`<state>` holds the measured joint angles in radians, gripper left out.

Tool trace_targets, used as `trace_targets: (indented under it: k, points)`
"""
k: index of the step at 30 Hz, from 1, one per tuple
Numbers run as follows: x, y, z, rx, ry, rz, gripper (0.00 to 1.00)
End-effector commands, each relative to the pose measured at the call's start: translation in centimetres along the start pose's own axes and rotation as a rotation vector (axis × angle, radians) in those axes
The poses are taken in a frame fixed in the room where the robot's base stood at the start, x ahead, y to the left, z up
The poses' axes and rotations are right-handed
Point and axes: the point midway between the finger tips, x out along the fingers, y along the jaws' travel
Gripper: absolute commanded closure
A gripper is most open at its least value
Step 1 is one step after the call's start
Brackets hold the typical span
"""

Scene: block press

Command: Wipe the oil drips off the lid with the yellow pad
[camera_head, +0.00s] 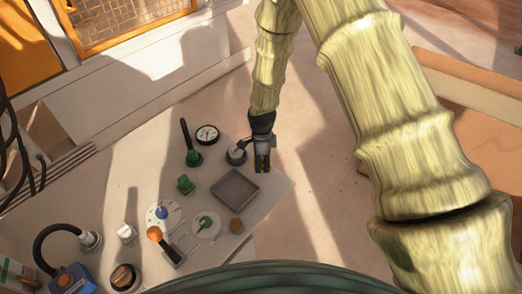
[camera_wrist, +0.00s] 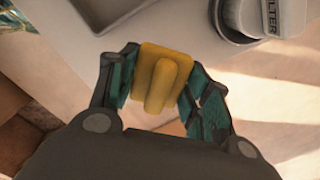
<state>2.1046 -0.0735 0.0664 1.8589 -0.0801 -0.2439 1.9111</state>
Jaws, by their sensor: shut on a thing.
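My gripper (camera_head: 262,163) hangs over the right end of the light table, beside the grey tray. In the wrist view my gripper (camera_wrist: 157,82) is shut on the yellow pad (camera_wrist: 163,80), with a finger on each side of its raised grip. The pad appears to be held off the table, though its underside is hidden. A grey round-ended part marked "LTER" (camera_wrist: 262,14) shows at the upper right of the wrist view, apart from the pad. I cannot tell whether it is the lid, and I can make out no oil drips.
The square grey tray (camera_head: 235,188) lies just left of my gripper. A round gauge (camera_head: 207,134), green-based lever (camera_head: 193,157), white dial with a blue knob (camera_head: 163,214) and orange knob (camera_head: 155,233) stand further left.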

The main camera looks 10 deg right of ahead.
Motion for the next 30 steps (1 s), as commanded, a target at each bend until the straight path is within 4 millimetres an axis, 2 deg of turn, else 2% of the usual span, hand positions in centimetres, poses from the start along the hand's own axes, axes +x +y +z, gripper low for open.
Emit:
trace_targets:
  k: [1,12,30]
  points:
    - [-0.8,0.0,0.0,0.000,0.000,0.000,0.78]
    - [-3.8,0.1,-0.3,0.003,0.001,0.002,0.78]
    - [-4.0,0.1,-0.3,0.004,0.000,0.001,0.78]
